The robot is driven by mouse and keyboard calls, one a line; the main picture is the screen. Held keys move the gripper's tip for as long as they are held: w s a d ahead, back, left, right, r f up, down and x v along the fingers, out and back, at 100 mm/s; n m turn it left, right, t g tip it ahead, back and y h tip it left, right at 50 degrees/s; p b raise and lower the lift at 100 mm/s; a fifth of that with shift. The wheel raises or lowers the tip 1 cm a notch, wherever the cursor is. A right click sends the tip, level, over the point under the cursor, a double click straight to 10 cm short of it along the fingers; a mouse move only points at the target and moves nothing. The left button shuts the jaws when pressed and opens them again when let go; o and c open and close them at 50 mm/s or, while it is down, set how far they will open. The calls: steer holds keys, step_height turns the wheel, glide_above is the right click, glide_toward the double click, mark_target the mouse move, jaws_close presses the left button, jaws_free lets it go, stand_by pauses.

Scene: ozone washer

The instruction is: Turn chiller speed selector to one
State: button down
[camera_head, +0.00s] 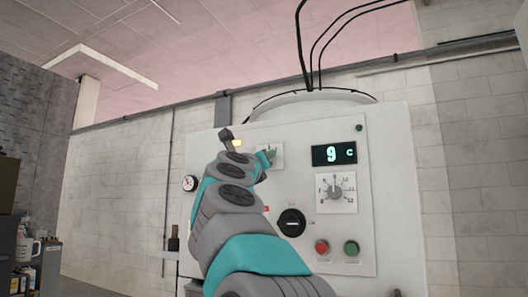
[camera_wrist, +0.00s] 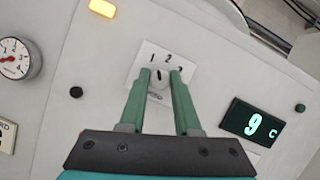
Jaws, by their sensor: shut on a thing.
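The speed selector is a small pale knob (camera_wrist: 158,83) with a dark pointer mark, on a white plate (camera_wrist: 148,56) marked 1, 2 and a partly hidden third figure. In the wrist view the pointer aims roughly up, toward the 1 and 2; I cannot tell exactly which. My gripper (camera_wrist: 159,75) has its two green fingers on either side of the knob, shut on it. In the head view my gripper (camera_head: 265,160) is at the selector plate (camera_head: 275,152), and my wrist hides the knob.
A display reading 9 C (camera_head: 334,154) is right of the selector. Below it are a temperature dial (camera_head: 336,192), a black rotary switch (camera_head: 292,222), a red button (camera_head: 321,247) and a green button (camera_head: 351,248). A gauge (camera_wrist: 15,58) and a lit amber lamp (camera_wrist: 102,8) are left.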

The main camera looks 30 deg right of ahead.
steer(key=n+y+p, duration=0.1)
steer(key=n+p, duration=0.1)
steer(key=n, duration=0.1)
steer(key=shift+r+t, duration=0.2)
steer(key=shift+t, duration=0.2)
steer(key=shift+f, duration=0.15)
steer(key=c, duration=0.6)
jaws_free()
steer(key=shift+a, duration=0.1)
steer(key=b+v, duration=0.1)
steer(key=v, duration=0.6)
steer(key=shift+s+a, duration=0.2)
steer(key=shift+s, duration=0.1)
